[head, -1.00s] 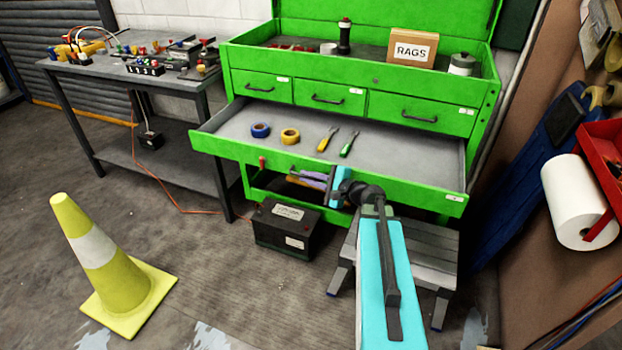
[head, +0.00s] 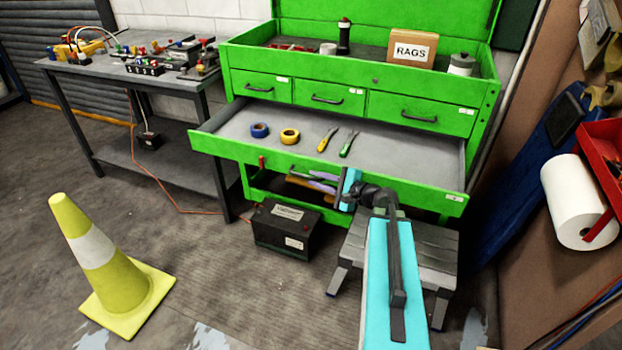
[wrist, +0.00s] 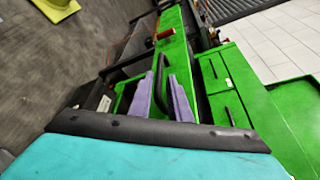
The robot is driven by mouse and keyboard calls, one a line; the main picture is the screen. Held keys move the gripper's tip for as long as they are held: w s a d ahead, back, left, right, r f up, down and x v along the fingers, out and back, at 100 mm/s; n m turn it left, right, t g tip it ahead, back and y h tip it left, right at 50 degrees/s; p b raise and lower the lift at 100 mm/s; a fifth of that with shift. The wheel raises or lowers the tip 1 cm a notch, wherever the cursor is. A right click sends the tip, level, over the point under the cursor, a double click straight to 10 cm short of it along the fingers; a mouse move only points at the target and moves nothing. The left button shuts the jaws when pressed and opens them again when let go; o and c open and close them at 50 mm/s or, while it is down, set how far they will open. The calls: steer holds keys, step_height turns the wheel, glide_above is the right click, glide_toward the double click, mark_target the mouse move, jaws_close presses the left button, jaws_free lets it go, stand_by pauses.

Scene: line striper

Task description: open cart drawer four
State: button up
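The wide drawer of the green cart stands pulled out in the head view (head: 230,125), below a row of three shut drawers. Blue tape (head: 260,130), yellow tape (head: 290,136) and yellow and green hand tools (head: 327,140) lie in it. My gripper (head: 318,182) is at the drawer's front, near its lower edge, partly hidden by my arm. In the wrist view its purple fingers (wrist: 168,88) are spread apart. The dark curved drawer handle (wrist: 178,80) shows between them; I cannot tell whether a finger touches it.
A black battery (head: 287,228) sits on the floor below the drawer, left of a grey step stool (head: 430,250). A yellow cone (head: 100,255) stands at left front. A workbench (head: 100,75) is at the left, a paper roll (head: 578,200) at the right. The middle floor is clear.

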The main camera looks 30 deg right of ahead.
steer(key=p+v, duration=0.7)
steer(key=v, duration=0.3)
stand_by(0.6)
steer(key=shift+s+r, duration=0.1)
stand_by(0.5)
